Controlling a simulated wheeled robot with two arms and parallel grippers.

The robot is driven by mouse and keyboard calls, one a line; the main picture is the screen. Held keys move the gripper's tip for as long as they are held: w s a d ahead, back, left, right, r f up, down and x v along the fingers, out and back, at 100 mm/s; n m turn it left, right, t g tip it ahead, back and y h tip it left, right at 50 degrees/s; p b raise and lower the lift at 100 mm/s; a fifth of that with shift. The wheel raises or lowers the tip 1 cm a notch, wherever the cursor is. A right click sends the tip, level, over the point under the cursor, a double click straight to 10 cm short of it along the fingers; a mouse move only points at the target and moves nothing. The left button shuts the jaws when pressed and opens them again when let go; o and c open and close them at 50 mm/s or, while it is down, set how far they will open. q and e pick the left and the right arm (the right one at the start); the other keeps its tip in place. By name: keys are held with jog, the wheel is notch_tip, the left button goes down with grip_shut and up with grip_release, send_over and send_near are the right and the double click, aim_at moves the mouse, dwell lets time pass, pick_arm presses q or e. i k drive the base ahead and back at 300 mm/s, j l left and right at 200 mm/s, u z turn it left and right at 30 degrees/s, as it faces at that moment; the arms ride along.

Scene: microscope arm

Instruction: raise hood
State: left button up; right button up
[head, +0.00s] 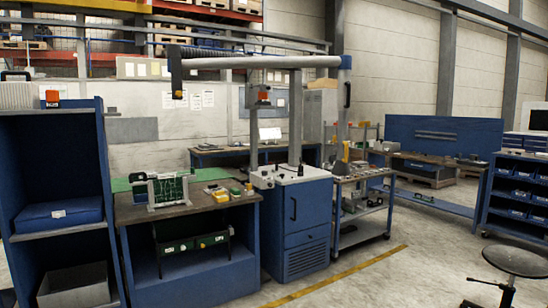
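A long grey horizontal tube (262,62) runs high above a blue cabinet (307,232). A grey upright post (295,120) stands on the cabinet's top and meets the tube. Neither of my grippers is in view.
A workbench (185,211) with a green board (160,190) stands left of the cabinet, beside a blue shelf unit (55,125). A cart (362,236) is right of the cabinet. A stool (516,261) stands at front right. The middle front floor is clear.

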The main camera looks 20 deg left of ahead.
aim_at(341, 167)
jog(key=u, duration=0.3)
jog(key=i+l+u, duration=0.1)
jog(key=i, duration=0.4)
jog(key=i+l+u, duration=0.1)
jog(key=i, duration=0.4)
jog(key=i+l+u, duration=0.15)
jog(key=i, duration=0.35)
jog(key=i+l+u, duration=0.1)
jog(key=i+l, duration=0.25)
jog(key=i+l+u, duration=0.1)
jog(key=i+l, duration=0.2)
jog(key=i, duration=0.25)
